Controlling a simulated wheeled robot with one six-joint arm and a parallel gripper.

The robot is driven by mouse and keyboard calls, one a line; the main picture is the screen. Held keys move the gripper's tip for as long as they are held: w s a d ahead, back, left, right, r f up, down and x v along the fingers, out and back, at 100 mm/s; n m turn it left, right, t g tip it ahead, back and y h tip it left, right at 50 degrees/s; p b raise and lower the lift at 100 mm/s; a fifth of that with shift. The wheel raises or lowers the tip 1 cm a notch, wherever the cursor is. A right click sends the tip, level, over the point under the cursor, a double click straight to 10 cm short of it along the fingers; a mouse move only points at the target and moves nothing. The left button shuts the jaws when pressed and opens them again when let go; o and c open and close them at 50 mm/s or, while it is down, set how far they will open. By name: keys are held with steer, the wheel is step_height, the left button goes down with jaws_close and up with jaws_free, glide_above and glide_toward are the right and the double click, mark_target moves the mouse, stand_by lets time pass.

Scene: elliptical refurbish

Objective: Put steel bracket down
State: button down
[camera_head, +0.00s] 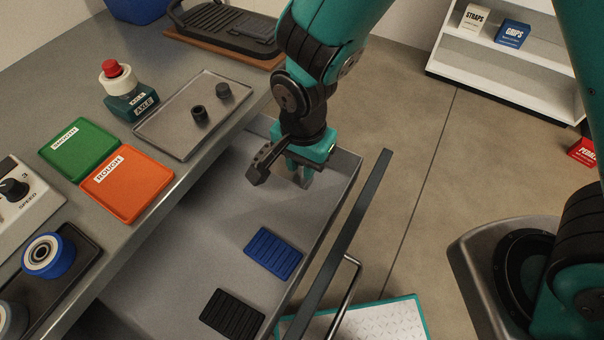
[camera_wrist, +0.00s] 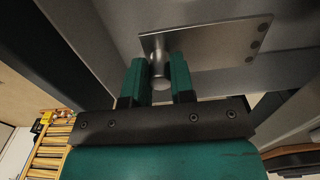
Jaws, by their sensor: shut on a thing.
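My gripper (camera_head: 304,162) is over the far end of an open grey drawer (camera_head: 222,218), pointing down. In the wrist view the two teal fingers (camera_wrist: 160,80) are shut on the steel bracket (camera_wrist: 215,40). The bracket is a flat grey plate with several holes near its right end, and a rounded part of it shows between the fingers. In the head view the fingers and the wrist hide most of it. I cannot tell whether it touches the drawer floor.
A blue ribbed pad (camera_head: 273,252) and a black ribbed pad (camera_head: 232,315) lie in the near part of the drawer. The bench on the left holds a green tray (camera_head: 81,150), an orange tray (camera_head: 127,184) and a grey tray (camera_head: 180,140). The drawer's middle is clear.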

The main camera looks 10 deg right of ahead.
steer(key=shift+f, duration=2.15)
steer(key=shift+f, duration=0.15)
steer(key=c, duration=1)
jaws_free()
